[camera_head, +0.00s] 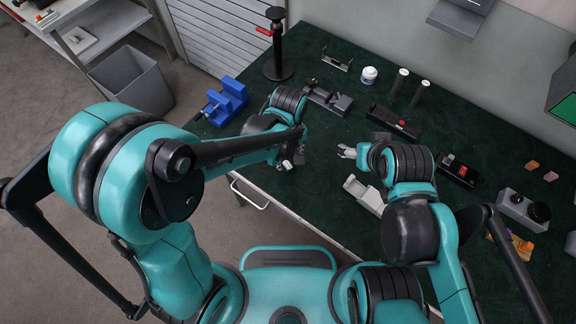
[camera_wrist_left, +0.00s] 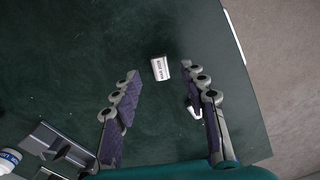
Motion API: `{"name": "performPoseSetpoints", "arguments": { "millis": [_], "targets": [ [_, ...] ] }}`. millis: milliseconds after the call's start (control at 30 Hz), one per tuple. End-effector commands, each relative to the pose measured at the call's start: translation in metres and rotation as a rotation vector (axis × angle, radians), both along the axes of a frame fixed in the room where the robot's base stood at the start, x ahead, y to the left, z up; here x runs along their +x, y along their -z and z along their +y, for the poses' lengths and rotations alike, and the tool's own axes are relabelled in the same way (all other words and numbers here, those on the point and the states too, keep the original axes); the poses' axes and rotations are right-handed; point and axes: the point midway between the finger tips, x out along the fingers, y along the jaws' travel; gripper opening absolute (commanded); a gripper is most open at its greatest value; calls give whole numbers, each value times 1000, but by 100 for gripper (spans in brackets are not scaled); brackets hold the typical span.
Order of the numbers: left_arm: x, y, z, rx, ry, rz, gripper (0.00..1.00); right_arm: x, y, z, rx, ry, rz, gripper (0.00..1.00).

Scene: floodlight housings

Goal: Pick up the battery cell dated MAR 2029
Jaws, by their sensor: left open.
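A small battery cell (camera_wrist_left: 161,68) with a white label lies on the dark green bench mat in the left wrist view. Its dark print is too small to read the date surely. My left gripper (camera_wrist_left: 160,72) is open, its two fingers spread on either side of the cell, apart from it. A second small white and black piece (camera_wrist_left: 194,108) shows beside the right-hand finger, partly hidden by it. In the head view my left gripper (camera_head: 292,158) is low over the mat near the front edge, a small white piece at its fingers. My right gripper (camera_head: 347,152) hovers over the mat.
A blue vise (camera_head: 226,101) stands at the left edge. Behind are a grey fixture (camera_head: 327,98), a white jar (camera_head: 369,75), two dark cylinders with white tops (camera_head: 397,84) and a black box with a red button (camera_head: 396,121). A grey holder (camera_head: 364,194) lies near my right gripper.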

Motion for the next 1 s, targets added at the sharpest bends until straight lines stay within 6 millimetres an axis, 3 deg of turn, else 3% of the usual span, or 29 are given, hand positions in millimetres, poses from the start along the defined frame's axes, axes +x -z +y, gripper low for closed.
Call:
{"name": "performPoseSetpoints", "arguments": {
  "millis": [33,133,367,533,567,1000],
  "targets": [
    [2,13,1,0,-2,0,43,0,8,0,0,0,0,70],
    [2,26,1,0,0,0,43,0,13,0,0,0,0,70],
    [1,27,1,0,0,0,43,0,12,0,0,0,0,70],
    [1,27,1,-1,0,-1,4,0,12,0,0,0,0,70],
    [1,27,1,-1,0,-1,0,0,12,0,0,0,0,70],
    [1,22,1,-1,0,-1,0,0,9,0,0,0,0,70]
  ]
}}
